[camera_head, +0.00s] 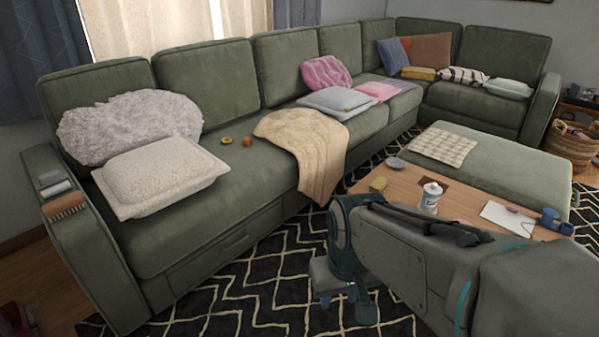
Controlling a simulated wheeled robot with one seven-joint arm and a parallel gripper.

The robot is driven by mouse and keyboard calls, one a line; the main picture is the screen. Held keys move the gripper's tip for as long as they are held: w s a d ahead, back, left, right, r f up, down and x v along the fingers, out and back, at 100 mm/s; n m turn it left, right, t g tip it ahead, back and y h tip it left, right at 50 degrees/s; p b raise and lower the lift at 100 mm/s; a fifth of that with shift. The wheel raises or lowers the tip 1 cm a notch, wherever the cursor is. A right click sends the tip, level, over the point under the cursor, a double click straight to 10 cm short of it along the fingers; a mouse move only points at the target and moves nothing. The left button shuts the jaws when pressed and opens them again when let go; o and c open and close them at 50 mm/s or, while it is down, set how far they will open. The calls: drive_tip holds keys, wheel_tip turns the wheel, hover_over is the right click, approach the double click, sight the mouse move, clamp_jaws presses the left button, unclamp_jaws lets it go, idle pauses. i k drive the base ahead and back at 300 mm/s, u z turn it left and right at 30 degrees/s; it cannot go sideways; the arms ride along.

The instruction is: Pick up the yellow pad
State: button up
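A small yellow pad (378,183), like a sponge, lies on the wooden table near its left edge. My arm reaches in from the lower right, and its wrist hangs in front of the table's near left side. My gripper (343,298) points down over the patterned rug, below and to the left of the pad in the picture, and apart from it. Its fingers are small and partly hidden by their own housing, so I cannot tell whether they are open. I see nothing held. A mustard-yellow cushion (421,74) also lies on the far sofa section.
The wooden table (400,190) also carries a small grey dish (396,163), a white jar (430,197), white paper (508,218) and blue cups (552,219). A green ottoman (500,165) adjoins it. The green sofa (240,175) runs behind; the rug (250,295) is clear at left.

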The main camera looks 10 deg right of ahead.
sight(380, 182)
drive_tip(key=z, duration=0.15)
drive_tip(key=k, duration=0.15)
drive_tip(key=u, duration=0.55)
drive_tip(key=i, duration=1.6)
drive_tip(key=z, duration=1.15)
drive_tip(key=i, duration=1.1)
drive_tip(key=z, duration=1.2)
drive_tip(key=i, duration=0.4)
drive_tip(key=z, duration=0.4)
